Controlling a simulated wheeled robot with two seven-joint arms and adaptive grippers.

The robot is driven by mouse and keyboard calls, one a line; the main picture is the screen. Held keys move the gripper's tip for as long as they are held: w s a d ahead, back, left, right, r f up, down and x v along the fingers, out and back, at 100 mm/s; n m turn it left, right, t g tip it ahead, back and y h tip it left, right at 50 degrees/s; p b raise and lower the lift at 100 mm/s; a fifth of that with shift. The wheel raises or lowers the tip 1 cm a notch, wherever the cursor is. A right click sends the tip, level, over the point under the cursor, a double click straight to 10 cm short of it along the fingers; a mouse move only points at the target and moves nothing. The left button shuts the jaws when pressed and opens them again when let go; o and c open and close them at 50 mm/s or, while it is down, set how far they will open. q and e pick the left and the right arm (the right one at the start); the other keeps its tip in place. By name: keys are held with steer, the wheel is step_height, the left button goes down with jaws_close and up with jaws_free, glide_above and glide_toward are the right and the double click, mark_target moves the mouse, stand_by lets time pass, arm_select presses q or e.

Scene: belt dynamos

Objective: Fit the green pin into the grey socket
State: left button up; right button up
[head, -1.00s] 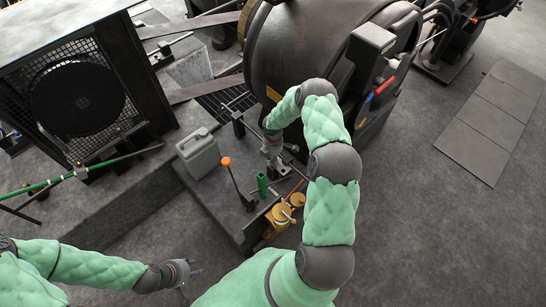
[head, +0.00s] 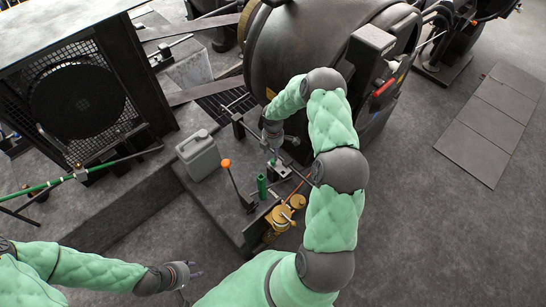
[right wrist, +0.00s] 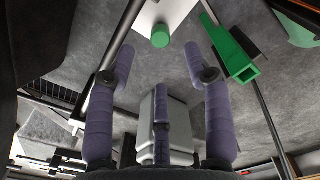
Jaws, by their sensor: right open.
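A short green round piece, likely the green pin (right wrist: 160,36), shows end-on against a pale grey block at the top of the right wrist view. In the head view a small green spot (head: 273,162) lies just below my right gripper (head: 272,140). A larger upright green piece (head: 262,186) stands nearby; a green hollow square-ended piece (right wrist: 236,60) shows in the wrist view. I cannot tell which part is the grey socket. My right gripper is open and empty, its purple fingers apart. My left gripper (head: 188,276) is open and empty at the lower left.
A pale jug (head: 198,155) stands left of the work spot, with an orange-knobbed lever (head: 233,180) beside it. Brass-coloured parts (head: 283,216) sit at the platform's front edge. A large dark drum machine (head: 300,50) rises behind.

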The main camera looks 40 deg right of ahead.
mark_target(273, 160)
steer(key=shift+r, duration=2.7)
